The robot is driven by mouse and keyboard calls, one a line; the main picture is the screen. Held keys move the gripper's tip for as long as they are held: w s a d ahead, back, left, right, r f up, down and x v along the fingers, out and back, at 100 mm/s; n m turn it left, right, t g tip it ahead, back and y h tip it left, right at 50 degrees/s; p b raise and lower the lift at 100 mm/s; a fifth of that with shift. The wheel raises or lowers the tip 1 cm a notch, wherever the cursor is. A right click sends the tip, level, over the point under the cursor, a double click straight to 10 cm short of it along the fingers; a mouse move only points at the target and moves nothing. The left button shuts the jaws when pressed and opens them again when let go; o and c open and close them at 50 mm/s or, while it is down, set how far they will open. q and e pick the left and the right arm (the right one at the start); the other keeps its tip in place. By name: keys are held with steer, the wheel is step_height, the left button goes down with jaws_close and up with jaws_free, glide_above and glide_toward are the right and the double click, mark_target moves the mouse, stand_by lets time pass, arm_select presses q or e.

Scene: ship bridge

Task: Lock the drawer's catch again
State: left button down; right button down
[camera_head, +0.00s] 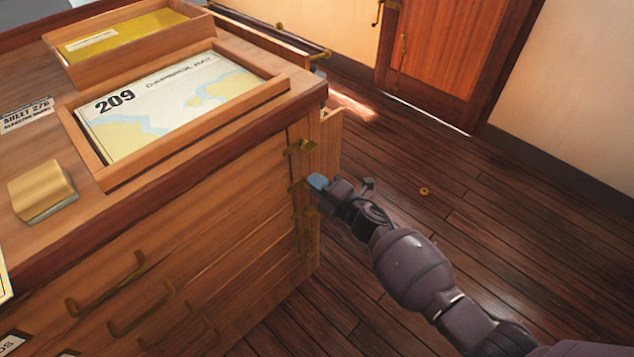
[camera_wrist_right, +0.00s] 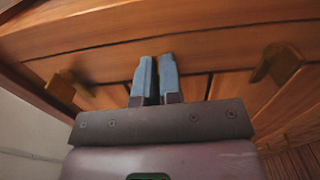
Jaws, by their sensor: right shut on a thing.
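The wooden chart cabinet (camera_head: 190,200) has several drawers with brass handles, and a column of small brass catches runs down its front right edge. The top catch (camera_head: 301,146) sits above my right gripper (camera_head: 315,182). My right gripper's blue fingers are at the second catch (camera_head: 303,184), closed on it; the fingers hide most of it. In the right wrist view the fingers (camera_wrist_right: 157,80) are nearly together against the wood, with one brass catch (camera_wrist_right: 278,62) to the right and another (camera_wrist_right: 65,86) to the left. My left gripper is out of view.
A wooden door (camera_head: 440,50) stands behind.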

steer(key=shift+w+r, duration=0.15)
steer(key=shift+r, duration=0.15)
steer(key=c, duration=1.3)
jaws_free()
steer(key=shift+c, duration=0.2)
steer(key=shift+o, duration=0.2)
steer(key=shift+a+f, duration=0.15)
steer(key=shift+f, duration=0.1)
steer(key=p+v, duration=0.2)
steer(key=v, duration=0.8)
steer(key=shift+s+d, duration=0.3)
steer(key=shift+m, duration=0.3)
